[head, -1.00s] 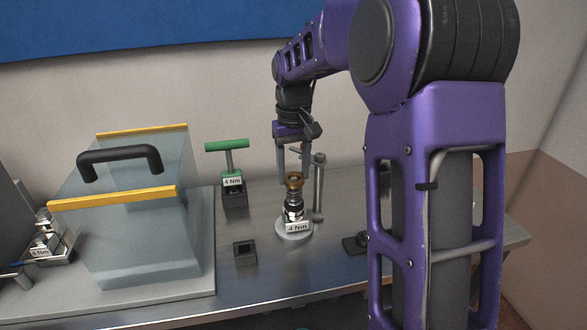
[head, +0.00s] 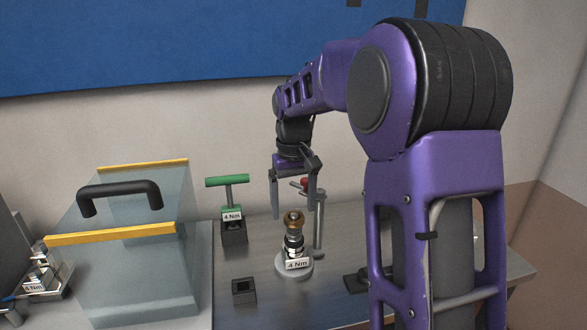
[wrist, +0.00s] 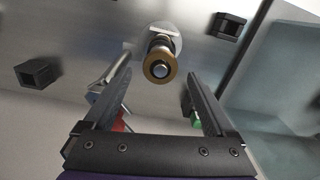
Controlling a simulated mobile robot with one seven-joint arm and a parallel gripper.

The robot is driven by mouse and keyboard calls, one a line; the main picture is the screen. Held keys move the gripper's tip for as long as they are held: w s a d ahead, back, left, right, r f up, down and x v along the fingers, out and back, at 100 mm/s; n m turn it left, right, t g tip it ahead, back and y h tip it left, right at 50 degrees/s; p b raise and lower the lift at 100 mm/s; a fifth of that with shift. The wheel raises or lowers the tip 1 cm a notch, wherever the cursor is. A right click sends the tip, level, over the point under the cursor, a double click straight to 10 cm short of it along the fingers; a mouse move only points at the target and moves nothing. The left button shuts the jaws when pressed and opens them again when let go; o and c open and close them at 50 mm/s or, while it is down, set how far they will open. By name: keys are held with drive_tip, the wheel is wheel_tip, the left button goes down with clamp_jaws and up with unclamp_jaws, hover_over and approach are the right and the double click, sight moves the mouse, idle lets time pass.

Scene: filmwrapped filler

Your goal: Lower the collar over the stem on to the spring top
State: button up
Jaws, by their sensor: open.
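The brass collar (head: 293,217) sits around the top of the upright stem assembly, near its top. In the wrist view the collar (wrist: 151,71) is a brass ring with the silver stem end (wrist: 160,71) showing in its middle. The spring is small and mostly hidden under the collar, so I cannot tell whether the two touch. A round pale base (head: 283,269) carries the assembly, with a "4 Nm" label (head: 297,264) in front. My gripper (head: 294,212) is open, its fingers apart on either side of the collar and slightly above it, holding nothing.
A post (head: 319,235) with a red-tipped arm stands right behind the assembly. A green T-handle (head: 227,181) stands in a dark block at left. An empty dark square holder (head: 244,291) is in front. A clear guard (head: 130,275) with a black handle fills the left.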

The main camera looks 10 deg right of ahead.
wheel_tip(320, 180, up, 16)
drive_tip(key=p, duration=0.2)
